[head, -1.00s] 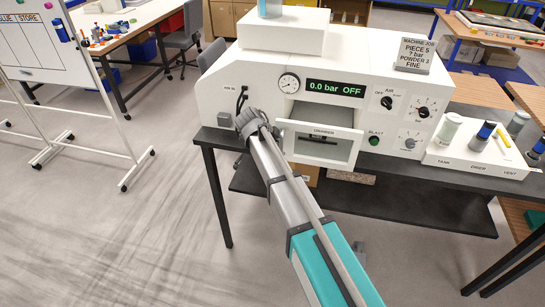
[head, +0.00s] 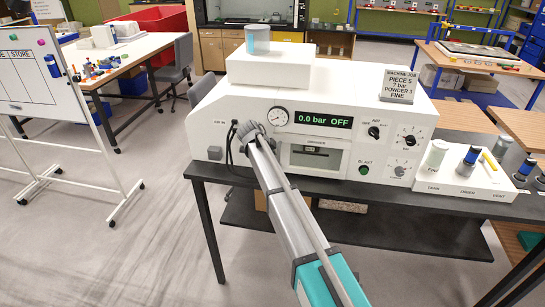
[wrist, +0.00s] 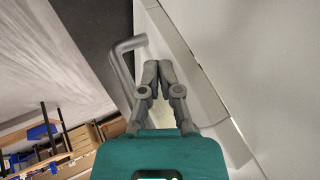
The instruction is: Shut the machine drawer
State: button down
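The machine drawer (head: 284,160) is in the front of the white machine (head: 228,109), below the gauge and display in the head view. Its pale front, with a grey window-like panel, looks flush or nearly flush with the machine. My gripper (head: 248,131) is at the left of the drawer, close to the machine's front. In the wrist view, my gripper (wrist: 158,66) has its fingers together with nothing seen between them. The fingertips are close to a white surface; contact cannot be told. A bent grey bar (wrist: 124,60) shows left of the fingers.
The display (head: 323,119) reads 0.0 bar OFF. Knobs and a green button (head: 364,170) are right of the drawer. A white rack (head: 463,178) with bottles stands further right on the dark table (head: 400,190). A whiteboard (head: 40,80) stands at the left.

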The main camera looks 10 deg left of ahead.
jog(key=shift+w+r, duration=0.15)
jog(key=shift+w, duration=0.1)
jog(key=p+v, duration=0.8)
jog(key=v, duration=0.2)
jog(key=shift+s, duration=0.2)
dwell(0.6)
jog(key=s+d+f+n+g+y+b, duration=0.1)
jog(key=s+d+f+n+g+b, duration=0.25)
jog(key=d, duration=0.85)
jog(key=s+d+f+n+b, duration=0.25)
jog(key=s+d+f, duration=0.35)
jog(key=d, duration=0.7)
jog(key=s+d+f+n+g+y+b, duration=0.1)
jog(key=s+d+f+n+b, duration=0.2)
jog(key=s+d+n, duration=0.2)
jog(key=s+d+f+n+g+y+b, duration=0.1)
jog(key=s+d+f+n+y+b, duration=0.1)
jog(key=s+d, duration=1)
jog(key=s+f+n+b, duration=0.1)
jog(key=s+f+n, duration=0.1)
jog(key=s+n, duration=0.1)
jog(key=shift+s, duration=0.15)
